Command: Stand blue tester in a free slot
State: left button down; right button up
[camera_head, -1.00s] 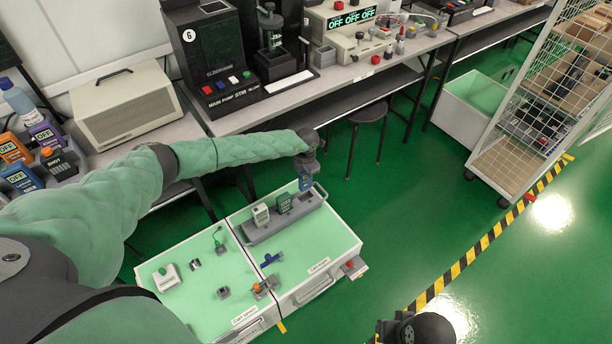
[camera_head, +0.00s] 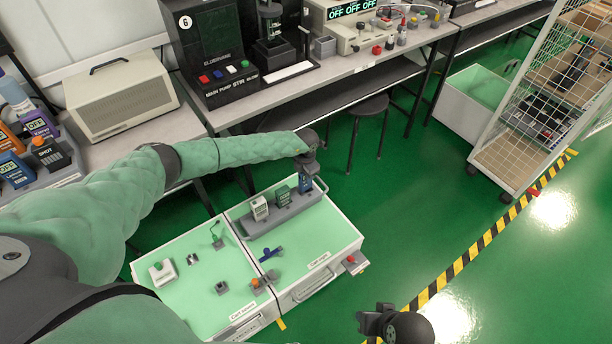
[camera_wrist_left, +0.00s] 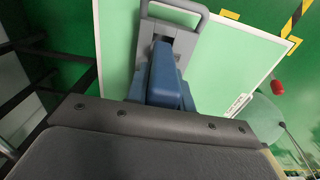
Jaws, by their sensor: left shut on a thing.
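The blue tester (camera_head: 305,185) is upright at the right end of a grey rack (camera_head: 271,228) on the cart top. My left gripper (camera_head: 306,174) is shut on its upper part from above. In the left wrist view the blue tester (camera_wrist_left: 166,78) is in front of the rack's grey handle end (camera_wrist_left: 178,20). Its lower end is over or in the end slot; I cannot tell whether it touches the bottom. A white tester (camera_head: 260,208) and a green tester (camera_head: 283,197) stand in the rack to its left. My right gripper (camera_head: 372,324) is at the bottom edge, its jaws unclear.
The green-topped cart (camera_head: 200,275) also carries small fixtures, including a blue piece (camera_head: 271,254) and an orange-topped one (camera_head: 256,285). More testers (camera_head: 40,145) stand on the left bench. A stool (camera_head: 368,108) is behind the cart. Open green floor lies right.

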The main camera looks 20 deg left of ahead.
pick_arm(q)
jog(key=shift+f, duration=0.1)
dwell(0.7)
dwell(0.7)
dwell(0.3)
jog(key=shift+f+b, duration=0.1)
jog(key=shift+b, duration=0.2)
jog(key=shift+f+b, duration=1.8)
jog(key=shift+f, duration=0.65)
jog(key=c, duration=1.1)
grip_release()
